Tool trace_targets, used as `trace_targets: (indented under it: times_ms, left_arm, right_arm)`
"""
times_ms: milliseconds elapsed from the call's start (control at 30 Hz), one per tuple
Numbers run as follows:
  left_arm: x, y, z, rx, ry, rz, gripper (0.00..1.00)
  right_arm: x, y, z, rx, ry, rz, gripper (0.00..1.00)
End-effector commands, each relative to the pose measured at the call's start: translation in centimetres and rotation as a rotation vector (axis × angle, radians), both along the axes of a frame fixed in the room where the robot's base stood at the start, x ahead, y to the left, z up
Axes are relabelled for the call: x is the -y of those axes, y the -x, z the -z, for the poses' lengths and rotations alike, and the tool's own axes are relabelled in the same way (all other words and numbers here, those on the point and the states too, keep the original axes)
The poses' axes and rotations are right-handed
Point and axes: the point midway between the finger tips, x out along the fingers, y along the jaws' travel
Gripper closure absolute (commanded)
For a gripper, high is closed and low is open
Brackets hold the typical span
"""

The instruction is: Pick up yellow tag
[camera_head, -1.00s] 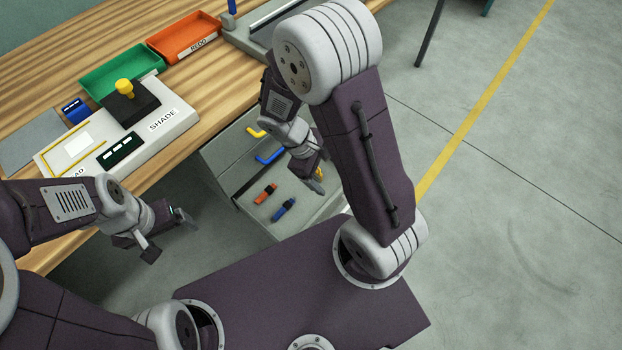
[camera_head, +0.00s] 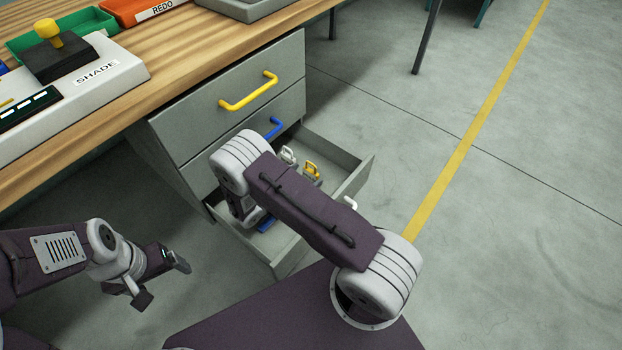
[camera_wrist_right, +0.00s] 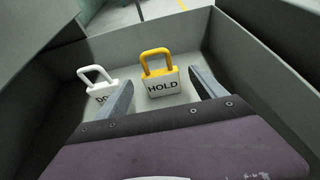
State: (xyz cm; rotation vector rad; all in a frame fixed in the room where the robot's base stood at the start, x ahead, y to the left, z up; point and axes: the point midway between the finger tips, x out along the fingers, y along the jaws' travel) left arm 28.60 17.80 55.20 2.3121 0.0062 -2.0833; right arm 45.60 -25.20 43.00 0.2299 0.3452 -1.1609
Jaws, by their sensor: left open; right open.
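The yellow tag has a yellow shackle and a white body reading HOLD. It stands inside the open drawer, in the right wrist view (camera_wrist_right: 161,82) and in the head view (camera_head: 313,170). My right gripper (camera_wrist_right: 163,90) is open, with its fingers spread to either side of the tag in the wrist view; I see no contact. My left gripper (camera_head: 162,280) is open and empty, left of the drawer unit.
A white tag (camera_wrist_right: 98,92) stands left of the yellow one, close to the left finger. The open drawer's walls (camera_head: 340,150) surround the right gripper; a blue item (camera_head: 265,222) lies inside. Closed drawers with a yellow handle (camera_head: 249,91) and a blue handle rise behind. The desk (camera_head: 190,62) is above left.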

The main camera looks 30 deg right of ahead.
Motion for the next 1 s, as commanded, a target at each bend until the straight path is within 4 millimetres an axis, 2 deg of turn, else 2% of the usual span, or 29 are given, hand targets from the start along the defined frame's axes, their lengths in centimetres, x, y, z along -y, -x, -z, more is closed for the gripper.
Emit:
trace_targets:
  times_ms: [33, 200, 367, 500, 733, 767, 967, 1000]
  left_arm:
    - [0.0, 0.0, 0.6, 0.0, 0.0, 0.0, 0.16]
    - [0.0, 0.0, 0.9, 0.0, 0.0, 0.0, 0.16]
    - [0.0, 0.0, 3.4, -0.001, 0.0, 0.0, 0.16]
    - [0.0, 0.0, 3.8, -0.001, 0.0, 0.0, 0.16]
    - [0.0, 0.0, 3.7, -0.001, 0.0, 0.0, 0.16]
    - [0.0, 0.0, 3.7, -0.001, 0.0, 0.0, 0.16]
    - [0.0, 0.0, 3.7, -0.001, 0.0, 0.0, 0.16]
    - [0.0, 0.0, 3.7, -0.001, 0.0, 0.0, 0.16]
  right_arm:
    - [0.5, -0.1, 0.5, 0.0, 0.0, 0.002, 0.2]
    - [1.1, -0.4, 0.6, 0.0, -0.001, 0.002, 0.2]
    - [3.6, -1.3, 2.2, 0.001, 0.0, 0.006, 0.2]
    - [5.1, -2.0, 2.4, 0.001, -0.002, 0.004, 0.2]
    - [5.2, -2.1, 2.2, 0.0, -0.001, 0.001, 0.2]
    - [5.2, -2.1, 2.2, 0.0, -0.001, 0.001, 0.26]
    - [5.2, -2.1, 2.2, 0.0, -0.001, 0.001, 0.81]
    - [5.2, -2.1, 2.2, 0.0, -0.001, 0.001, 0.85]
